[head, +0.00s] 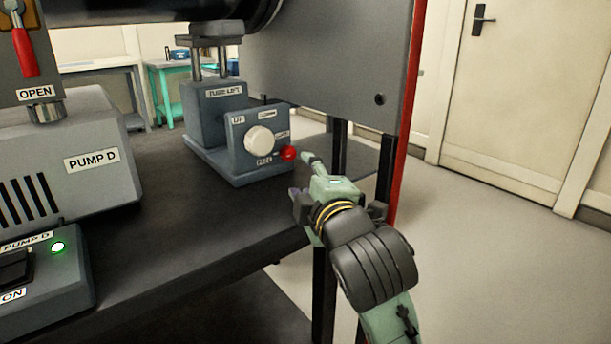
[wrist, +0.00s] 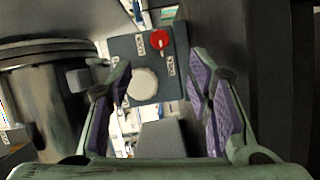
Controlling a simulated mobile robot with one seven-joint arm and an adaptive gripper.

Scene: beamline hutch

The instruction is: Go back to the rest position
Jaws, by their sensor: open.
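My gripper (head: 302,175) is at the right end of the dark bench in the head view, just right of the tube lift box. In the wrist view my gripper (wrist: 160,100) is open, with its purple-padded fingers apart and nothing between them touching. The tube lift control box (head: 254,165) has a white round knob (head: 260,140) and a red round part (head: 289,153), which is close to my fingertips. In the wrist view the white knob (wrist: 142,84) and the red part (wrist: 160,40) show beyond the fingers. I cannot tell any contact with the box.
Pump D (head: 80,165) stands on the bench (head: 190,215) at left, with a green-lit switch box (head: 45,275) in front. A grey panel (head: 325,60) with a red edge rises behind my gripper. Open floor (head: 490,250) and a door (head: 505,90) lie to the right.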

